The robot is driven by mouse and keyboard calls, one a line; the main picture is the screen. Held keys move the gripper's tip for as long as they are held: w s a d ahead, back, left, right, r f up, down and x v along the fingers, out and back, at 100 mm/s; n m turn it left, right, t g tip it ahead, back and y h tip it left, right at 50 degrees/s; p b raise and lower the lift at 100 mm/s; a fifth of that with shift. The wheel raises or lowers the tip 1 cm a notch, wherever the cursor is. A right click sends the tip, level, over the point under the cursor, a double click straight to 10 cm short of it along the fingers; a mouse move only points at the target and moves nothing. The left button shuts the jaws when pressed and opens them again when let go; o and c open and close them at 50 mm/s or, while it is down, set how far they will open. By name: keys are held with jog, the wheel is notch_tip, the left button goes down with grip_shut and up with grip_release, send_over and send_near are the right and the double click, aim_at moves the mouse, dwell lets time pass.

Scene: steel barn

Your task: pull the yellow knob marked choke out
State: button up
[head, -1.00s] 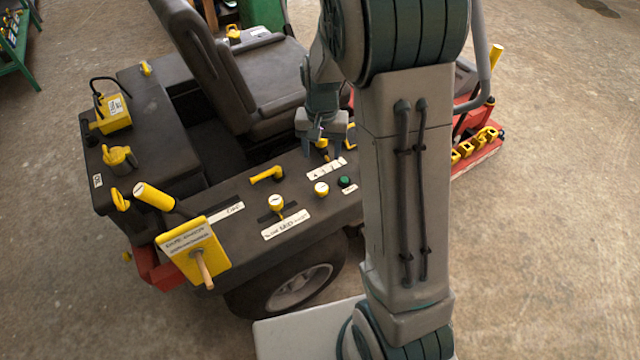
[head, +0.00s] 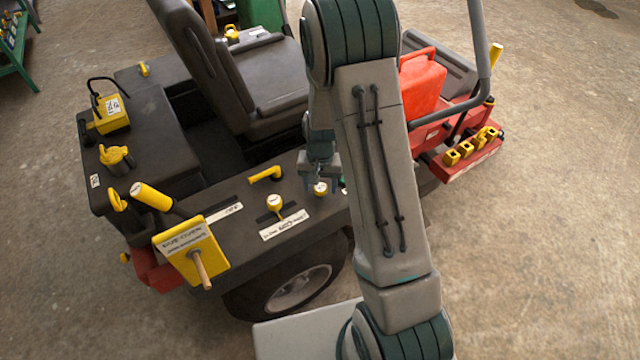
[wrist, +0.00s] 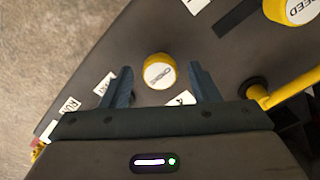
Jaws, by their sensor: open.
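The yellow choke knob (wrist: 160,72) has a round white label on its face. In the wrist view it lies just ahead of and between the two fingertips of my gripper (wrist: 163,82), touching neither as far as I can tell. In the head view the knob (head: 320,189) stands on the dark side panel (head: 235,207). My gripper (head: 324,180) is open and empty there, over the panel close by the knob. My arm hides the panel to the right of the knob.
The yellow speed knob (wrist: 290,10) is at the upper right of the wrist view. A yellow bent lever (head: 266,174) rises from the panel nearby. A seat (head: 275,85) stands behind. A red can (head: 422,85) and several yellow parts are at the right.

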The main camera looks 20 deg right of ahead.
aim_at(320, 187)
jog(key=shift+c, duration=0.2)
grip_shut()
jog(key=shift+r+p, duration=0.65)
jog(key=shift+r, duration=0.6)
jog(key=shift+o, duration=0.2)
grip_release()
notch_tip(320, 187, up, 14)
jog(key=shift+p, duration=0.4)
